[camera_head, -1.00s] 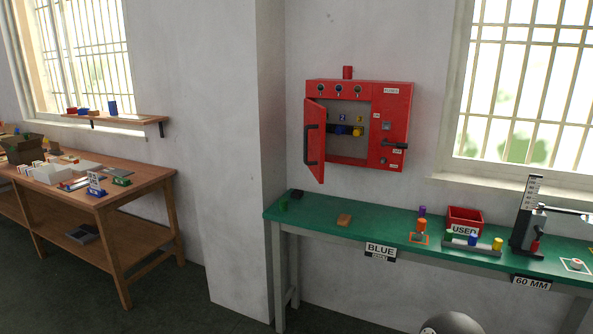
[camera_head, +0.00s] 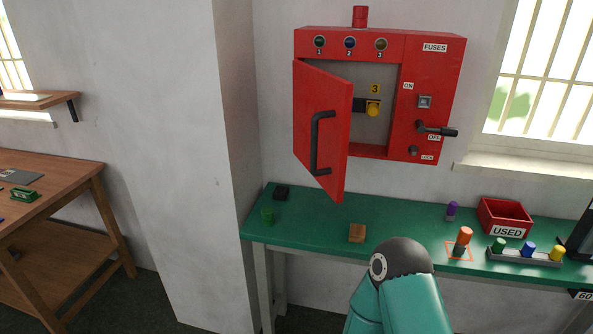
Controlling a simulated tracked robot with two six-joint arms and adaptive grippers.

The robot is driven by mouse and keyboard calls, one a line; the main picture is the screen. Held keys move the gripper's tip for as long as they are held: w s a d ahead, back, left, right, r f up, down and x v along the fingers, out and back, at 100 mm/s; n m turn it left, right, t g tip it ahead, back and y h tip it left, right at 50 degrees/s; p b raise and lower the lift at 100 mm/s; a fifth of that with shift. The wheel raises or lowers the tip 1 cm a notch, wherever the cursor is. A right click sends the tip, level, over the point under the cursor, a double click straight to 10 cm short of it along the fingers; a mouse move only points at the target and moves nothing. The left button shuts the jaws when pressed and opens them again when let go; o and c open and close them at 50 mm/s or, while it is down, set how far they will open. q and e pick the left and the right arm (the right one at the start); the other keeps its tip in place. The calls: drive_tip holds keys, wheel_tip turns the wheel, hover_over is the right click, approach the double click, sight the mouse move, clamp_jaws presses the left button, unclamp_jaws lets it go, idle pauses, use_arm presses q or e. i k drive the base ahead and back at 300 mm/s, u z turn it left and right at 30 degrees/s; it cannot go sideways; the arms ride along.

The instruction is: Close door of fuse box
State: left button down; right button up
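The red fuse box (camera_head: 430,95) is mounted on the wall above the green bench. Its red door (camera_head: 322,130) is hinged on the left and stands partly open, swung out toward me. The door carries a black vertical handle (camera_head: 321,143). Through the gap I see the grey interior with a yellow fuse (camera_head: 373,108) under a label 3; the door hides the rest of the inside. A teal and black part of my own arm rises at the bottom, below the box and apart from it. Neither gripper shows.
The green bench (camera_head: 310,222) runs below the box. A black lever (camera_head: 437,130) sticks out from the box's right side.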

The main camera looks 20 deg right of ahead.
sight(322, 100)
drive_tip(key=u, duration=0.15)
drive_tip(key=i, duration=0.75)
drive_tip(key=z, duration=1.3)
drive_tip(key=k, duration=0.8)
drive_tip(key=z, duration=0.2)
drive_tip(key=i, duration=0.8)
drive_tip(key=u, duration=0.1)
